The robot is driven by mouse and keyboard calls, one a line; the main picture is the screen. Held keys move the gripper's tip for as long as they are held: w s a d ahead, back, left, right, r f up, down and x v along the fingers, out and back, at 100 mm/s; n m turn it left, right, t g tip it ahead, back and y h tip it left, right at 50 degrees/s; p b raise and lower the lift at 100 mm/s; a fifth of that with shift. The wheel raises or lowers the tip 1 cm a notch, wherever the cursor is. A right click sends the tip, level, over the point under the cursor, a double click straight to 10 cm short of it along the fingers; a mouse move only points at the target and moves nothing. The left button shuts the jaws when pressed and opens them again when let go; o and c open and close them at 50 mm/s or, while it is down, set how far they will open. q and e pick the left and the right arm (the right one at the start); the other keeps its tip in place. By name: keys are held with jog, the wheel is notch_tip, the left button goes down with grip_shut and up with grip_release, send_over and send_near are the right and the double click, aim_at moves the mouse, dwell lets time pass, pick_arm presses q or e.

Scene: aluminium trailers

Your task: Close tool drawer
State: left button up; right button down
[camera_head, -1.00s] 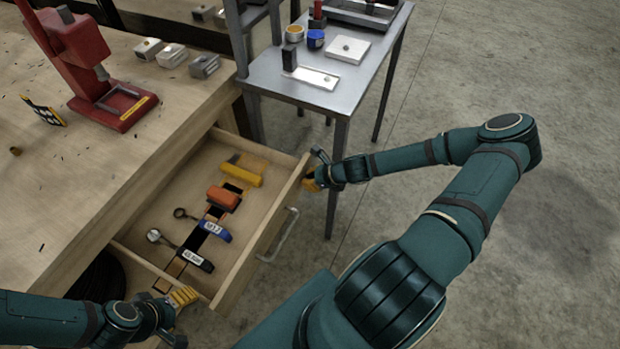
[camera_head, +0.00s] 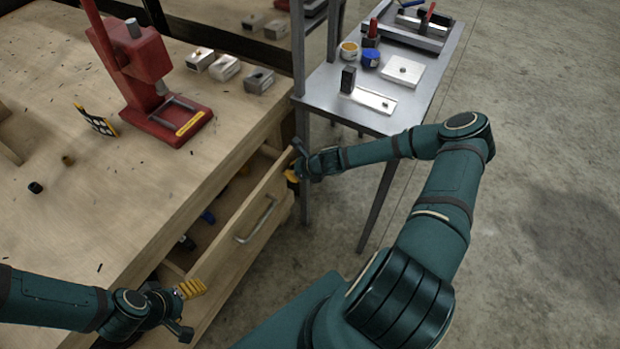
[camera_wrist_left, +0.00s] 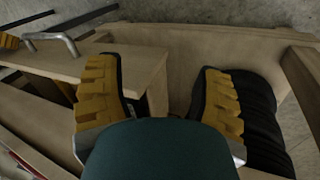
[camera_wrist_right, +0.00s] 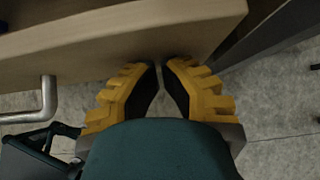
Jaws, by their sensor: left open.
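The wooden tool drawer (camera_head: 232,262) under the workbench is partly open, with a narrow gap between its front panel and the bench. Its metal handle (camera_head: 257,220) faces the aisle; a handle also shows in the left wrist view (camera_wrist_left: 55,42). Only slivers of the tools inside show. My left gripper (camera_head: 188,292) is at the near end of the front panel. Its yellow fingers (camera_wrist_left: 158,95) are spread apart, the left one overlapping the panel's end. My right gripper (camera_head: 295,168) is at the far end. Its fingertips (camera_wrist_right: 162,66) are together against the panel, gripping nothing visible.
The wooden workbench (camera_head: 60,215) carries a red press (camera_head: 148,85) and several metal blocks (camera_head: 224,68). A grey metal table (camera_head: 335,98) with parts stands just beyond the drawer's far end, close to my right arm. The concrete floor at right is clear.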

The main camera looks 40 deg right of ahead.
aim_at(271, 160)
jog(key=w+a, duration=0.1)
jog(key=w, duration=0.1)
jog(key=w+a, duration=0.1)
jog(key=w, duration=0.1)
jog(key=w+a, duration=0.1)
jog(key=w, duration=0.2)
jog(key=shift+w+a+b, duration=0.1)
jog(key=shift+b, duration=0.25)
pick_arm(q)
jog(key=shift+s+f, duration=0.1)
jog(key=shift+f, duration=0.3)
pick_arm(e)
jog(key=shift+w, duration=0.2)
jog(key=shift+r, duration=0.1)
